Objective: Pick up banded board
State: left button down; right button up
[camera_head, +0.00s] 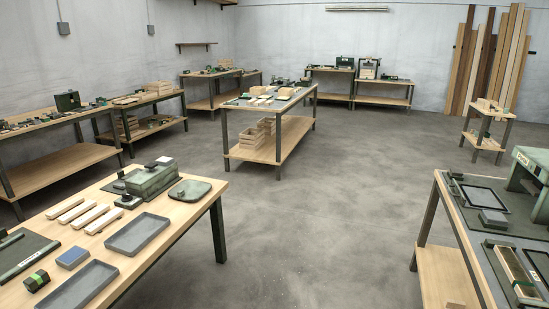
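Neither of my grippers is in view. I cannot tell for sure which thing is the banded board. A long wooden piece (510,263) lies on the right table, with a green part at its near end. A small stand (489,111) at the back right holds pale wood pieces with a small green item beside them.
The near left table (190,215) also bears grey trays (138,233) and a green machine (150,180). A centre table (270,104) holds wood pieces. Tall boards (490,60) lean on the back wall. The grey floor (310,220) between the tables is clear.

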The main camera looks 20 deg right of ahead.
aim_at(524, 286)
jog(key=i+l+z, duration=0.15)
jog(key=z, duration=0.3)
jog(key=i+z, duration=0.3)
jog(key=z, duration=0.15)
jog(key=i+z, duration=0.25)
jog(key=z, duration=0.2)
jog(key=i+j+z, duration=0.15)
jog(key=z, duration=0.3)
jog(key=i+j+z, duration=0.25)
jog(key=z, duration=0.2)
jog(key=i+j+z, duration=0.2)
jog(key=z, duration=0.25)
jog(key=j, duration=0.1)
